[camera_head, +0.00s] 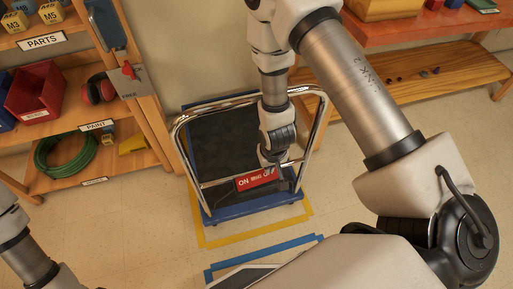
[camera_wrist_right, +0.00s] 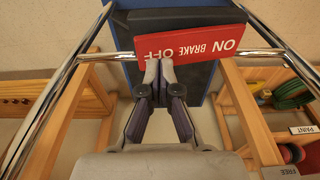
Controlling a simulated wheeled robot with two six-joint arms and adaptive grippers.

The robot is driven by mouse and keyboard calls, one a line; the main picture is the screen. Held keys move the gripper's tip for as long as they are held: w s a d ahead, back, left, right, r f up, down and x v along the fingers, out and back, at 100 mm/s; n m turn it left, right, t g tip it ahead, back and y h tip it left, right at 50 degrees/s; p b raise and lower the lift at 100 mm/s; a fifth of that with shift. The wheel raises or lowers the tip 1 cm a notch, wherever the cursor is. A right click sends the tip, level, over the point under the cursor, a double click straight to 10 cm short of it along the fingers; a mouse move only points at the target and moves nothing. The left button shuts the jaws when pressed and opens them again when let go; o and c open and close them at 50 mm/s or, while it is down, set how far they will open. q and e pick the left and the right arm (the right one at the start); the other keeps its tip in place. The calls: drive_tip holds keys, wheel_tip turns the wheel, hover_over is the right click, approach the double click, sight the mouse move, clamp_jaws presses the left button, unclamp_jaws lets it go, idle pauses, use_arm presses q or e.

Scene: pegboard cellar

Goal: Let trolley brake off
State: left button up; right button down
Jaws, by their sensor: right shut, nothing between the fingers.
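The trolley has a chrome handle frame (camera_head: 320,120) and a blue deck (camera_head: 250,207) with a black mat; it stands on the floor. A red brake plate (camera_head: 250,182) marked ON BRAKE OFF sits at the handle's low crossbar. It also shows upside down in the right wrist view (camera_wrist_right: 205,44). My right gripper (camera_head: 271,170) is shut and empty, its fingertips (camera_wrist_right: 159,63) at the OFF end of the plate. Whether they touch it, I cannot tell. My left arm shows at the lower left; its gripper is out of view.
Yellow tape (camera_head: 250,237) outlines the floor around the trolley, with blue tape (camera_head: 262,257) nearer me. A wooden shelf (camera_head: 75,121) with bins and a green hose stands left. A wooden bench (camera_head: 450,77) stands right. A FREE sign (camera_head: 130,90) is on the shelf post.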

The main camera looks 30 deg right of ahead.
drive_tip(key=shift+f+b, duration=0.85)
drive_tip(key=shift+f, duration=0.5)
idle(0.9)
drive_tip(key=shift+r, duration=0.1)
wheel_tip(320, 180, up, 7)
drive_tip(key=p, duration=0.6)
drive_tip(key=shift+p, duration=0.35)
drive_tip(key=shift+s, duration=0.15)
drive_tip(key=s+r+n+g+p, duration=0.1)
drive_tip(key=s+p, duration=0.6)
drive_tip(key=s, duration=0.8)
drive_tip(key=shift+a+r+n+g, duration=0.35)
drive_tip(key=shift+r+n, duration=0.35)
drive_tip(key=shift+r, duration=0.4)
